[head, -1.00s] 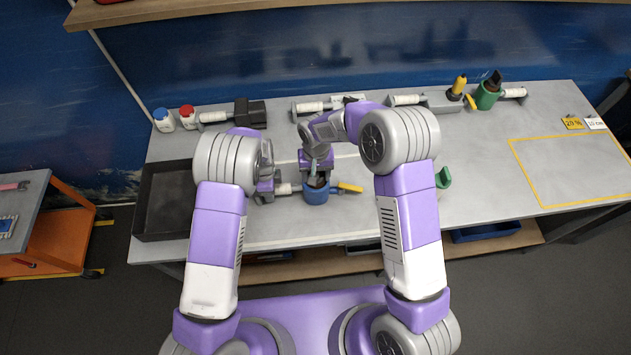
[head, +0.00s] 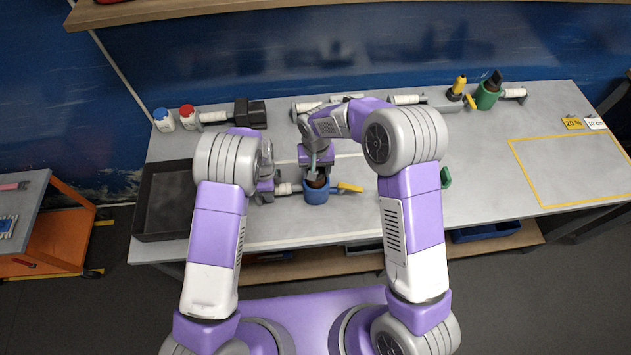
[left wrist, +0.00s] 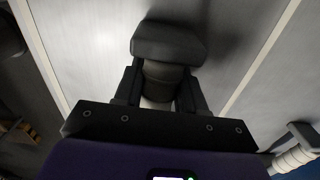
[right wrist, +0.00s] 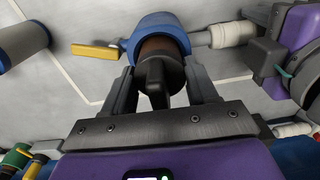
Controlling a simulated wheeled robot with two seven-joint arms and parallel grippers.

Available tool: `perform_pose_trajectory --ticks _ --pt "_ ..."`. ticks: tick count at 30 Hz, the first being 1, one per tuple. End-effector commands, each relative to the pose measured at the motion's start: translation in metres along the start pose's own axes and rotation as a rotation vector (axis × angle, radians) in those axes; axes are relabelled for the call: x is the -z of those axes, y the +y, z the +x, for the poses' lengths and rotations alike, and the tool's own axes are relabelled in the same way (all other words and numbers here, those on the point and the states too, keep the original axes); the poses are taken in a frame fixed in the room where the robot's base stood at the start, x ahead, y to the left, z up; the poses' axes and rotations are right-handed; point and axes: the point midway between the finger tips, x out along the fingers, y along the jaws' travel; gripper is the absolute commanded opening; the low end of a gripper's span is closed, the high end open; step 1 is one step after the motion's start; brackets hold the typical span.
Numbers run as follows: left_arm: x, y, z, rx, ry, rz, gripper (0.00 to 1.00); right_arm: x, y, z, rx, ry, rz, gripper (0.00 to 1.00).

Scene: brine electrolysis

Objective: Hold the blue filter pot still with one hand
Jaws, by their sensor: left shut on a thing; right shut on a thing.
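The blue filter pot (head: 316,194) stands on the grey table in front of me, with brown content inside. A yellow piece (head: 350,187) sticks out on its right and a handle with a white section (head: 288,188) on its left. In the left wrist view a dark rounded block (left wrist: 168,42) sits at the jaws. My right gripper (head: 317,163) is above the pot, shut on a dark tool (right wrist: 155,78) whose end reaches the pot's mouth in the right wrist view.
A black tray (head: 168,200) lies on the left. Blue-capped (head: 163,119) and red-capped (head: 188,116) bottles, white-handled items and a green pot (head: 487,95) line the back. A green thing (head: 446,178) is partly hidden by my right arm. The yellow-outlined area (head: 575,170) is empty.

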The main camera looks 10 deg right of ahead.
Motion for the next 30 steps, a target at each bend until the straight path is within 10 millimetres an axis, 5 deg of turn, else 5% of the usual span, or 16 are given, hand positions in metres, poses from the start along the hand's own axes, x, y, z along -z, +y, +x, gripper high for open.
perform_pose_trajectory --ticks 30 --pt "0.000 0.000 0.000 0.000 0.000 0.000 0.00 0.001 0.000 -0.062 0.002 0.003 -0.001 0.16"
